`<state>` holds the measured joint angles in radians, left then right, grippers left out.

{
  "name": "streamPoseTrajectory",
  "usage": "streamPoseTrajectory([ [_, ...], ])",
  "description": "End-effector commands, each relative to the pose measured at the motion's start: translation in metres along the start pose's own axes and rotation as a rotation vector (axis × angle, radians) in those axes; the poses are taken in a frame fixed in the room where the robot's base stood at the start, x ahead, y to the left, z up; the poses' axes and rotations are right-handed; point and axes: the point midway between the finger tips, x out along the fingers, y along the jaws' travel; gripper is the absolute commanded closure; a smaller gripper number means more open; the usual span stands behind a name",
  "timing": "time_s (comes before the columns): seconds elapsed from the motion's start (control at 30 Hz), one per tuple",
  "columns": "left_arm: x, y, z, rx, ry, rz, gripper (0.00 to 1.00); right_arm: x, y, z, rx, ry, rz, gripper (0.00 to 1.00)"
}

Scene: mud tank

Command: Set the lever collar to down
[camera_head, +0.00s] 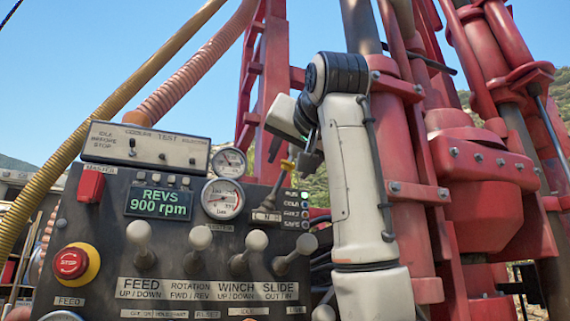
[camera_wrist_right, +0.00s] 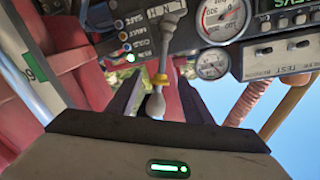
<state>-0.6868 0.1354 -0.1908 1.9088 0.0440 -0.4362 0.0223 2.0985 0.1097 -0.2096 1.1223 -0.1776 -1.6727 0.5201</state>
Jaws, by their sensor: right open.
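The lever (camera_head: 272,196) stands at the upper right of the dark control panel, tilted up to the right, with a yellow collar (camera_head: 287,165) near its upper end. In the right wrist view, the picture is upside down; the yellow collar (camera_wrist_right: 159,80) sits on the grey shaft just beyond the rounded lever knob (camera_wrist_right: 155,105). My right gripper (camera_head: 303,150) is at the lever's upper end. It is open, with its dark fingers (camera_wrist_right: 157,98) on either side of the knob, and not clamped on it. My left gripper is out of view.
The panel holds several knobbed levers (camera_head: 200,238), a red stop button (camera_head: 71,263), gauges (camera_head: 222,199) and a display (camera_head: 159,203) reading 900 rpm. Indicator lights (camera_head: 296,209) are right of the lever. Red rig posts (camera_head: 400,170) stand close behind my right arm.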

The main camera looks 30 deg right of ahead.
Motion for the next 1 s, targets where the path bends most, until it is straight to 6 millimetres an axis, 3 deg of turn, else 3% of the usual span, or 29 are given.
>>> streamPoseTrajectory([
  [0.1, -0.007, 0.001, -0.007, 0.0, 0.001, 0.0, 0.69, 0.021, 0.0, -0.002, 0.0, -0.003, 0.003, 0.54],
  [0.3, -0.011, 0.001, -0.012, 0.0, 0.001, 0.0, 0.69, 0.04, 0.0, -0.001, 0.0, -0.001, 0.002, 0.54],
  [0.63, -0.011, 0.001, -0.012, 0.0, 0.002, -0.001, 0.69, 0.044, 0.0, 0.0, 0.001, 0.0, 0.0, 0.54],
  [0.9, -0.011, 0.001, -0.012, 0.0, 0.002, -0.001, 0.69, 0.043, 0.0, 0.0, 0.0, 0.0, 0.0, 0.99],
  [1.0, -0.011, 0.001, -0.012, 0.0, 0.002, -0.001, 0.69, 0.043, 0.0, 0.0, 0.0, 0.0, 0.0, 1.0],
])
